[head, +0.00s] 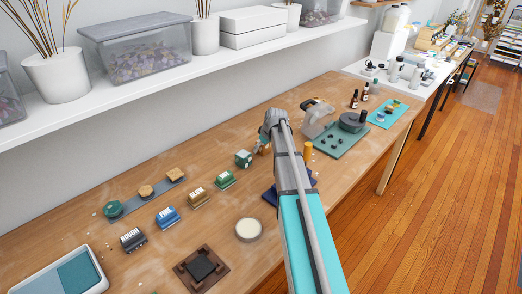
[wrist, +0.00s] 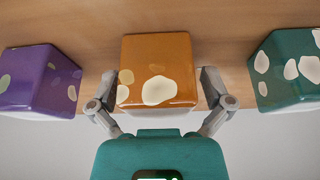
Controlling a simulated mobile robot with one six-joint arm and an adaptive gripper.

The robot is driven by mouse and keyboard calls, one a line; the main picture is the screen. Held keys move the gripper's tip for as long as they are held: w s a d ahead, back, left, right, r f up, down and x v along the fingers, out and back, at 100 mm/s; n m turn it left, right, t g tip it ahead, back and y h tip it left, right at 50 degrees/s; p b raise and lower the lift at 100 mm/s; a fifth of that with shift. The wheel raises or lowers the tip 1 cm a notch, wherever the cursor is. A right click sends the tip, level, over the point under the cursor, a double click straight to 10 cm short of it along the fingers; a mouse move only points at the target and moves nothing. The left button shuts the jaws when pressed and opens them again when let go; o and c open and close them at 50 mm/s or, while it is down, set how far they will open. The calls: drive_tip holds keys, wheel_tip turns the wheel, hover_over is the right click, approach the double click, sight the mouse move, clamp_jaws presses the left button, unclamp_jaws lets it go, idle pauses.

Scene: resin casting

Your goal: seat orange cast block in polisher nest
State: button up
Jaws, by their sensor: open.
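The orange cast block (wrist: 157,60), glossy with cream spots, sits between the two spread fingers of my gripper (wrist: 159,82) in the wrist view. The fingers are open on either side of it, with small gaps. In the head view my gripper (head: 266,143) is over the wooden bench, and the orange block is mostly hidden behind it. A purple block (wrist: 38,82) is on the left and a teal block (wrist: 289,72) on the right in the wrist view. I cannot tell for sure which thing is the polisher nest; a brown frame with a dark square centre (head: 202,267) lies at the front.
A pale round dish (head: 248,229) lies left of my arm. Bare wood lies between.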

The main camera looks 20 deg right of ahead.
idle(0.4)
drive_tip(key=c, duration=1.2)
drive_tip(key=shift+o, duration=0.2)
drive_tip(key=shift+r, duration=0.2)
wheel_tip(320, 180, up, 2)
drive_tip(key=p, duration=0.2)
drive_tip(key=shift+r+p, duration=0.15)
drive_tip(key=shift+p, duration=0.2)
drive_tip(key=s+d+r+p, duration=0.1)
drive_tip(key=d+r+p, duration=0.2)
drive_tip(key=d, duration=0.1)
drive_tip(key=s+d+r+p, duration=0.2)
drive_tip(key=d+r+p, duration=0.2)
drive_tip(key=s+d+r+p, duration=0.2)
drive_tip(key=d+r+p, duration=0.1)
drive_tip(key=d, duration=0.2)
drive_tip(key=shift+r, duration=0.15)
